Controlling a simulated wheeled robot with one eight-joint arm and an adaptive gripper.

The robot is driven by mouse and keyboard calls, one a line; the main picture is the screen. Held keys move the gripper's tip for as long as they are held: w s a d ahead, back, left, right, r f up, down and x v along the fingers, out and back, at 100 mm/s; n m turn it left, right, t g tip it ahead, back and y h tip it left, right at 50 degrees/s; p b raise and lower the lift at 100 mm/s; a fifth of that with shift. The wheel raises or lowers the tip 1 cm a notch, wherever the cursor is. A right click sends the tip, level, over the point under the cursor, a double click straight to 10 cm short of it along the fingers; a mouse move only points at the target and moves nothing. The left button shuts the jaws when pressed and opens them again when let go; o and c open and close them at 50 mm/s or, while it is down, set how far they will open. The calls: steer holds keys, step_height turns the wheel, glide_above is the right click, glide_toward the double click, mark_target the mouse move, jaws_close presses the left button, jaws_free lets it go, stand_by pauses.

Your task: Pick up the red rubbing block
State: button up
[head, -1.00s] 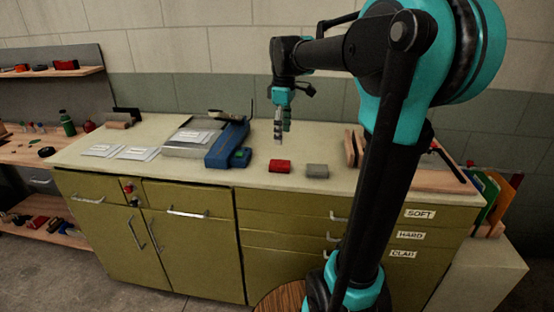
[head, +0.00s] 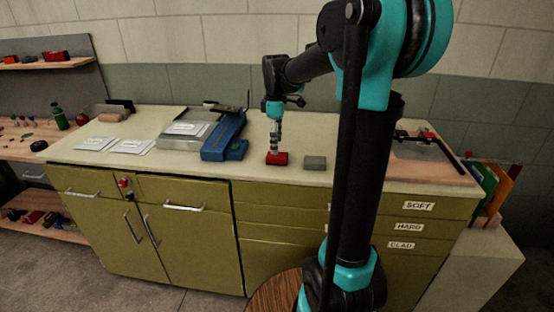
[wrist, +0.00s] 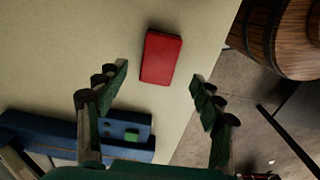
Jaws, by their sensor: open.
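The red rubbing block (head: 276,159) lies on the pale countertop near its front edge, left of a grey block. In the wrist view the red block (wrist: 162,57) lies flat, just beyond the fingertips and roughly between their lines. My gripper (head: 274,150) points down right at the block in the head view, its tips overlapping the block's top edge. In the wrist view my gripper (wrist: 160,75) is open with wide-spread fingers and nothing between them. I cannot tell the exact height of the tips above the block.
A grey block (head: 315,163) sits close to the right of the red one. A blue machine (head: 222,140) stands to the left, and white packets (head: 95,143) lie farther left. A wooden barrel (wrist: 280,35) stands on the floor beyond the counter edge.

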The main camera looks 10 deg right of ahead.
mark_target(279, 155)
steer(key=shift+d+f, duration=0.25)
steer(key=shift+f, duration=1.1)
steer(key=shift+d+f, duration=0.2)
steer(key=shift+f, duration=1.15)
steer(key=c, duration=1.4)
steer(key=shift+o, duration=0.2)
steer(key=shift+r, duration=0.1)
step_height(279, 155, up, 20)
steer(key=shift+f, duration=0.1)
